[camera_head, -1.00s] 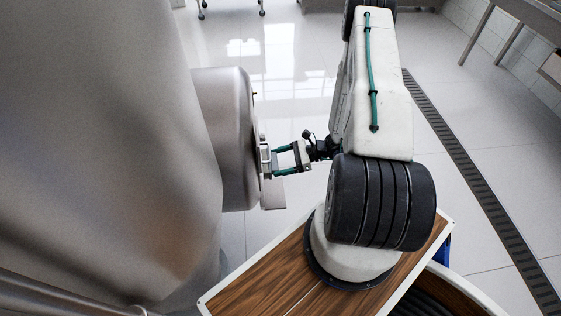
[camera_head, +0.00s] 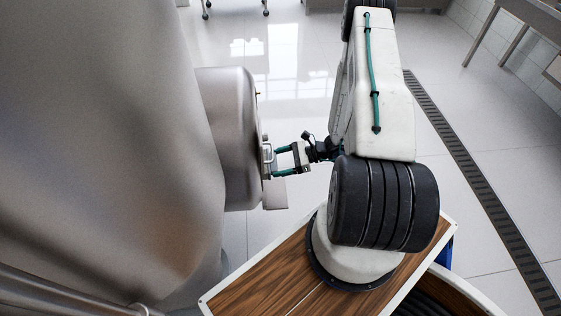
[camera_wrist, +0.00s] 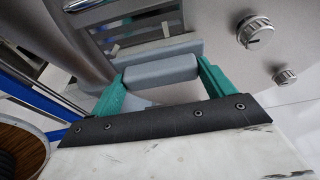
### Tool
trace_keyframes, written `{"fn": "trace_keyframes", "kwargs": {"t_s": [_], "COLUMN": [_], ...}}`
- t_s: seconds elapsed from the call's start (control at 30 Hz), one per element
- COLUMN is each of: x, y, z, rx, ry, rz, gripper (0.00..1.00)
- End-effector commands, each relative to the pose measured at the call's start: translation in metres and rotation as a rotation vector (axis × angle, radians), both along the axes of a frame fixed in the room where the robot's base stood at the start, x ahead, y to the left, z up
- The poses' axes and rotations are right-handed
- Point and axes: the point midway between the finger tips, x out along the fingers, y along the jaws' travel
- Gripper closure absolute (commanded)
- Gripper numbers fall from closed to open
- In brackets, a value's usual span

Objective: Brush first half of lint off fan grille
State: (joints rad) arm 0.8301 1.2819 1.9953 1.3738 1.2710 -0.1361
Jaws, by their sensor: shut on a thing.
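My gripper (camera_head: 278,161) is at the flat face of the round metal housing, left of my arm. In the wrist view its green fingers (camera_wrist: 162,76) are shut on a grey block (camera_wrist: 160,70), which I take to be the brush. The dark slatted opening beyond it, the fan grille (camera_wrist: 138,28), has a few pale bits on it that look like lint. A long grey bar lies between block and grille; I cannot tell whether it belongs to the brush. Whether bristles touch the grille is hidden.
The housing (camera_head: 228,140) joins a large metal vessel (camera_head: 95,130) filling the left. A small plate (camera_head: 275,194) juts out below my gripper. Two knobs (camera_wrist: 254,32) (camera_wrist: 285,76) sit right of the grille. Tiled floor to the right is open, with a drain strip (camera_head: 470,180).

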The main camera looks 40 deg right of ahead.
Motion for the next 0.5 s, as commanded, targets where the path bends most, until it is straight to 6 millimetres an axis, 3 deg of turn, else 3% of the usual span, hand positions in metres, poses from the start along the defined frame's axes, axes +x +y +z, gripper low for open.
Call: {"fn": "trace_keyframes", "kwargs": {"t_s": [0.3,0.5], "x": [-0.027,-0.032], "y": [0.018,0.021], "z": [0.000,0.000], "rx": [0.002,0.000], "ry": [0.003,0.000], "rz": [-0.002,0.000], "gripper": [0.69,0.69]}}
